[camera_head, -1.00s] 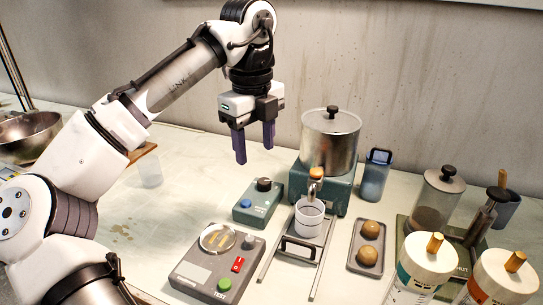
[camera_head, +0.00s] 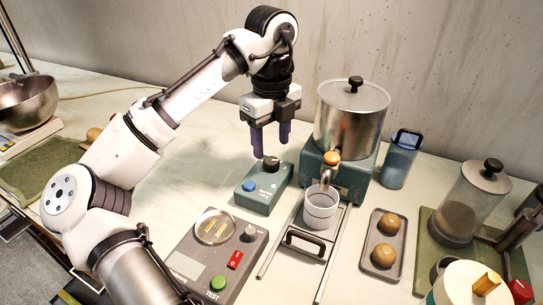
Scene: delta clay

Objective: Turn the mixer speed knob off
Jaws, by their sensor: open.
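The control box (camera_head: 262,190) is a small teal-grey unit on the table, left of the metal pot. It has a black knob (camera_head: 271,163) at its back right and a blue button (camera_head: 249,187) at its front left. I cannot read its labels or tell the knob's setting. My gripper (camera_head: 271,148) points down with two purple fingers, open and empty. Its fingertips are just above and around the black knob in the picture; I cannot tell whether they touch it.
A metal pot (camera_head: 351,121) with a tap stands right of the box, over a white cup (camera_head: 320,207) on a rail stand. A grey test unit (camera_head: 216,260) with red and green buttons lies in front. A tray (camera_head: 365,264) holds two brown balls. Table left of the box is clear.

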